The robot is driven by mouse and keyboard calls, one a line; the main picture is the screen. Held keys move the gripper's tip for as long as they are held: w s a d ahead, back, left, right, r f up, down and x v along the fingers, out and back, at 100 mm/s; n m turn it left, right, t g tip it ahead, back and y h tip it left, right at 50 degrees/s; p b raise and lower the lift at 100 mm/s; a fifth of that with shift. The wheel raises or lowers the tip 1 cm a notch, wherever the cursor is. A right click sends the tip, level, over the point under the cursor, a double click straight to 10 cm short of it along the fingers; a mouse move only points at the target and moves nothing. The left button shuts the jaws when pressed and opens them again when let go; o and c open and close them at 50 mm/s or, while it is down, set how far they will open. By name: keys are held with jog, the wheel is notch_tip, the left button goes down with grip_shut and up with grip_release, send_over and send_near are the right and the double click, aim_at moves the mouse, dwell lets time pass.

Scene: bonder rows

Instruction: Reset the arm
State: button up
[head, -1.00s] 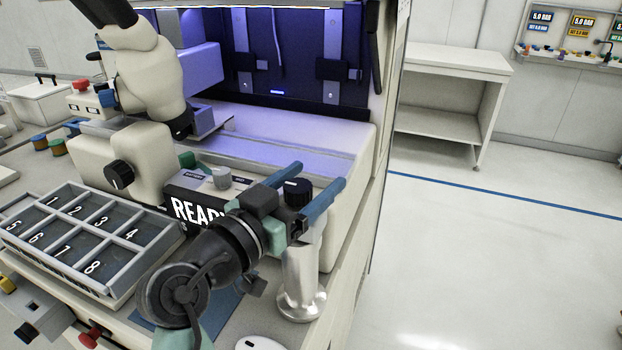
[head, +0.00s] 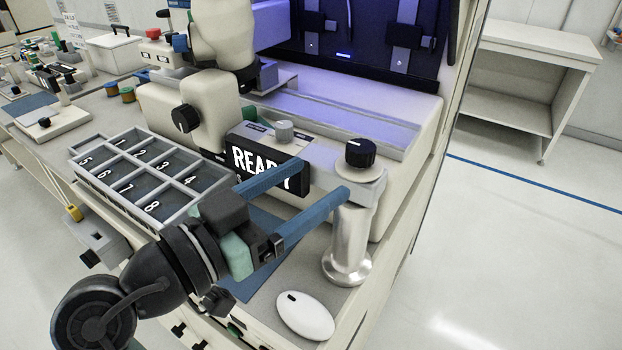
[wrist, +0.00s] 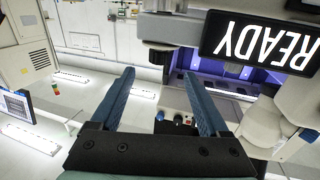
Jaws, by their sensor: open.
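My gripper (head: 310,193) is open, its two blue fingers apart with nothing between them. In the head view it is in front of the machine's READY display (head: 268,166), above the bench front, with the fingers pointing right and slightly up. In the wrist view the gripper (wrist: 163,100) also shows two parted, empty fingers. The READY display appears upside down there (wrist: 262,42), to the upper right of the fingers.
A black knob (head: 360,153) tops the machine's arm beside a metal post (head: 348,245). A numbered compartment tray (head: 150,177) lies left of the display. A white oval piece (head: 305,315) lies on the bench's front right. The floor at right is clear.

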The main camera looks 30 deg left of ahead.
jog(key=shift+w+d+r, duration=0.1)
jog(key=w+d+r+n+t+y, duration=0.1)
jog(key=w+d+r+t+y, duration=0.2)
jog(key=r, duration=0.4)
jog(key=w+d+r+n+t+y, duration=0.1)
jog(key=w+d+r, duration=0.2)
jog(key=d+r, duration=0.35)
jog(key=s+d+r+n+t, duration=0.1)
jog(key=s+d+r+t, duration=0.2)
jog(key=s+d+r, duration=0.35)
jog(key=s+d+r+t, duration=0.3)
jog(key=r, duration=0.6)
notch_tip(320, 180, up, 14)
jog(key=a+y+p, duration=0.1)
jog(key=p, duration=1.3)
jog(key=shift+w+f, duration=0.2)
jog(key=shift+w, duration=0.25)
